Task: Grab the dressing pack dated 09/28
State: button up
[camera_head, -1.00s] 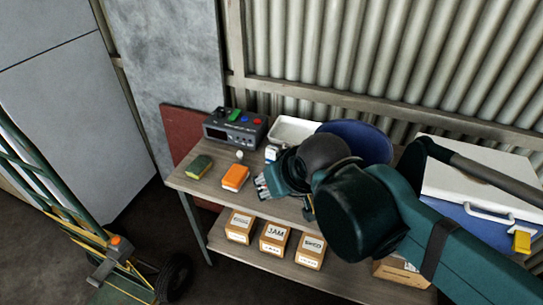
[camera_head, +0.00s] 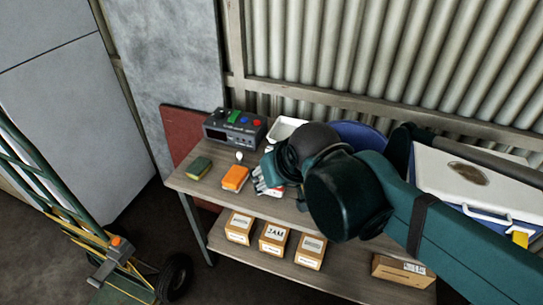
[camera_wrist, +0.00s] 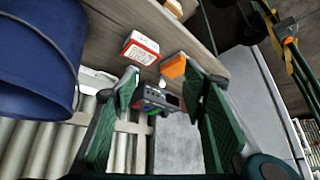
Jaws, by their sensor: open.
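A white box with a red edge and small print (camera_wrist: 140,48) lies on the bench top in the wrist view. Part of it shows beside my gripper in the head view (camera_head: 277,192). It may be a dressing pack; its date is too small to read. My gripper (camera_head: 262,182) is open and empty, low over the bench. In the wrist view its two green-padded fingers (camera_wrist: 163,112) stand wide apart, and the box lies beyond their tips, toward the left finger. No other pack can be told for certain; my arm hides part of the bench.
An orange block (camera_head: 235,177) and a green-topped sponge (camera_head: 199,168) lie left of my gripper. A grey device with coloured buttons (camera_head: 235,127), a white tray (camera_head: 284,130) and a blue bucket (camera_head: 362,135) stand behind. A cooler (camera_head: 470,185) is at right.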

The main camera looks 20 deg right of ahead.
jog(key=w+d+m+p, duration=0.2)
jog(key=w, duration=0.5)
jog(key=m+g+h+p, duration=0.3)
jog(key=m+g+p, duration=0.1)
jog(key=m+p, duration=0.3)
send_near(268, 147)
notch_tip(268, 147, down, 4)
jog(key=s, duration=0.2)
jog(key=shift+w+d+f, duration=0.4)
jog(key=shift+d+f, duration=0.05)
jog(key=shift+f, duration=0.25)
jog(key=shift+f, duration=0.1)
jog(key=shift+b+x, duration=0.45)
jog(key=shift+x, duration=0.75)
jog(key=shift+d+f, duration=0.1)
jog(key=shift+b+x, duration=0.75)
jog(key=shift+x, duration=1.75)
jog(key=shift+w+d, duration=0.1)
jog(key=shift+d, duration=0.05)
jog(key=shift+c, duration=0.7)
